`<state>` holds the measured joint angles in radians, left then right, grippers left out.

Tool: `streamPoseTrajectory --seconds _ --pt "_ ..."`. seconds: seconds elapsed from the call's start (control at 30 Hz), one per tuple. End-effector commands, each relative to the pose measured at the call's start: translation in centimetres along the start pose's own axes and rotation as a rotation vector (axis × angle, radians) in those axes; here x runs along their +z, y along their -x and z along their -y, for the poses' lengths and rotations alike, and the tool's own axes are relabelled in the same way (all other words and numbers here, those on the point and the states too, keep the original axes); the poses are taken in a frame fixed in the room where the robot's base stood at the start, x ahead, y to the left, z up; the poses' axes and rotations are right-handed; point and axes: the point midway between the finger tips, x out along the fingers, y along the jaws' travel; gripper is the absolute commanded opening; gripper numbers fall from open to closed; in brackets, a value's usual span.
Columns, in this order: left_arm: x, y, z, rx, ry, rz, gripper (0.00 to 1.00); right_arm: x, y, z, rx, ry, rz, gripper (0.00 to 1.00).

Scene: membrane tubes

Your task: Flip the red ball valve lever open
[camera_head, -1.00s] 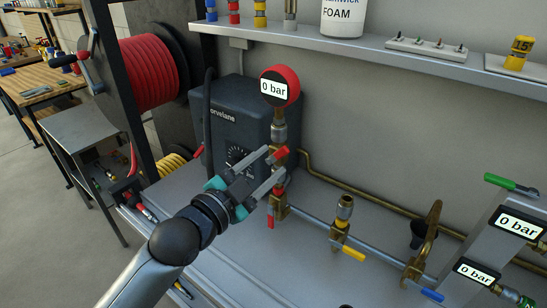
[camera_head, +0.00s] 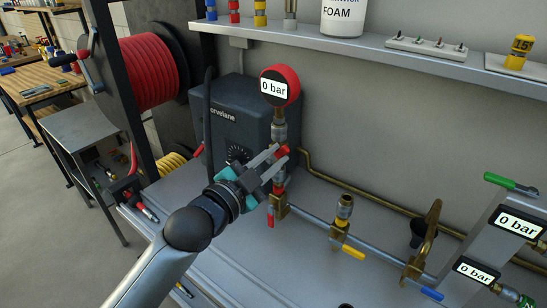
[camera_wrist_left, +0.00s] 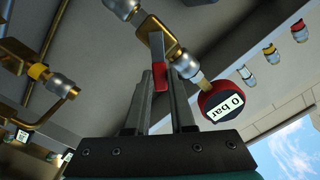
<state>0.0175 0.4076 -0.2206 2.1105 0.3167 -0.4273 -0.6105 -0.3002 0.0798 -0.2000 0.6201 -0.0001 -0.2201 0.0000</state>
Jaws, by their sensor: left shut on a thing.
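A red lever (camera_head: 283,152) sits on the vertical brass pipe below the round red gauge (camera_head: 279,86), which reads 0 bar. My left gripper (camera_head: 276,162) is at this lever, its fingers close together. In the left wrist view, the red lever grip (camera_wrist_left: 160,71) lies between the two fingertips of my left gripper (camera_wrist_left: 162,85), which are shut on it. A second red lever (camera_head: 270,217) hangs down from the brass fitting lower on the same pipe, apart from the gripper. My right gripper is not in view.
A dark grey box (camera_head: 232,125) stands behind the pipe. To the right are a yellow lever (camera_head: 353,253), a blue lever (camera_head: 432,294) and a green lever (camera_head: 499,181). A shelf (camera_head: 340,44) runs above. The bench front is clear.

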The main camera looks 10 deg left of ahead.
Motion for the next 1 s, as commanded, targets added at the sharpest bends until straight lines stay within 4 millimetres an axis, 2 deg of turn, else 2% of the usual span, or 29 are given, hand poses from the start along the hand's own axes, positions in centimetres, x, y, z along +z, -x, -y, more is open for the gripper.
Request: streamPoseTrajectory --seconds 0.1,0.57,0.77,1.0 --pt "0.0 0.0 0.0 0.001 0.0 0.0 0.0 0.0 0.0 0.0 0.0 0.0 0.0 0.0" --pt "0.0 0.0 0.1 0.001 0.011 0.001 0.0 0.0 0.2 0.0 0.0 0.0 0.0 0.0" --pt "-0.1 0.0 0.5 0.004 0.076 0.002 0.0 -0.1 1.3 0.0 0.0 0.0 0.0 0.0" --pt "-0.1 0.0 1.3 0.009 0.246 0.002 0.0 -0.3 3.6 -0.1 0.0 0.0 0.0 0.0"
